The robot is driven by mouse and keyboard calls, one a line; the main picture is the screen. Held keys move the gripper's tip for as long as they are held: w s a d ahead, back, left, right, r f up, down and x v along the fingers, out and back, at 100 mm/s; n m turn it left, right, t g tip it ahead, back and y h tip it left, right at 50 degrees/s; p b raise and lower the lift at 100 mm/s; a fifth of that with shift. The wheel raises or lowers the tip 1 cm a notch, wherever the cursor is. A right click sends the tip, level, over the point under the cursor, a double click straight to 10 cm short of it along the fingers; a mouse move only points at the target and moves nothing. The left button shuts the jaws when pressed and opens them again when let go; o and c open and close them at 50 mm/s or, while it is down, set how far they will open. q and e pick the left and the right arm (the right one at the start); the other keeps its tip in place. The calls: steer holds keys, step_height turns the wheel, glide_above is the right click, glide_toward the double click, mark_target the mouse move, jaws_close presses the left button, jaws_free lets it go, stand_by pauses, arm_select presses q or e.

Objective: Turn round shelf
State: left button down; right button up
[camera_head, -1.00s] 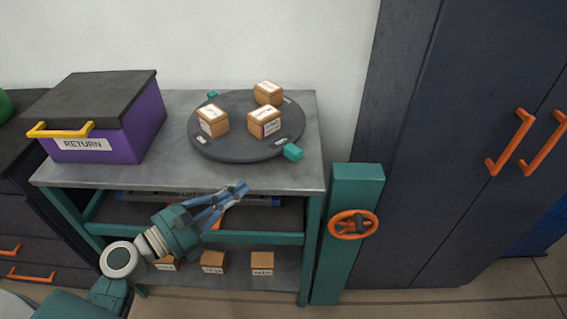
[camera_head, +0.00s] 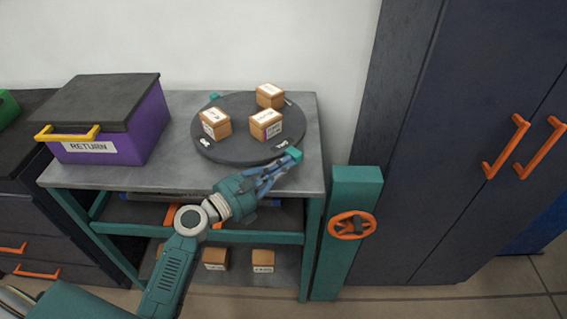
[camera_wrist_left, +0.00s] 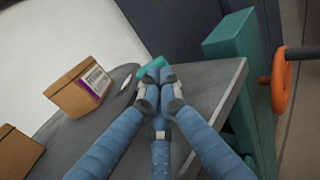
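The round shelf is a dark grey turntable (camera_head: 225,151) on the metal bench, with three cardboard boxes (camera_head: 266,124) on it. Teal knobs stand on its rim: one at the back left (camera_head: 214,97) and one at the front right (camera_head: 295,154). The front-right knob also shows in the left wrist view (camera_wrist_left: 150,66). My left gripper (camera_head: 287,163) has its blue fingers drawn together, tips right at this knob. The knob sits just beyond the tips; whether they touch it is unclear. My right gripper is not in view.
A purple RETURN box (camera_head: 130,140) with a yellow handle stands left on the bench (camera_head: 180,176). A teal post (camera_head: 354,188) with an orange handwheel (camera_head: 352,225) stands close right of the bench. Dark cabinets (camera_head: 440,150) fill the right. Small boxes (camera_head: 263,261) sit on the lower shelf.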

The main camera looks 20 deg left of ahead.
arm_select(q)
steer(key=shift+w+d+r+n+t+y+p, duration=0.15)
steer(key=shift+w+d+n+y+p, duration=0.2)
steer(key=shift+p, duration=0.2)
steer(key=shift+w+d+r+n+t+y+p, duration=0.15)
steer(key=shift+w+d+y+p, duration=0.15)
steer(key=shift+w+p, duration=0.2)
steer(key=shift+w+d+f+y, duration=0.15)
steer(key=shift+w+d+y, duration=0.05)
steer(key=shift+y, duration=0.15)
steer(key=shift+w+f, duration=0.1)
steer(key=shift+f, duration=0.05)
steer(key=shift+n, duration=0.3)
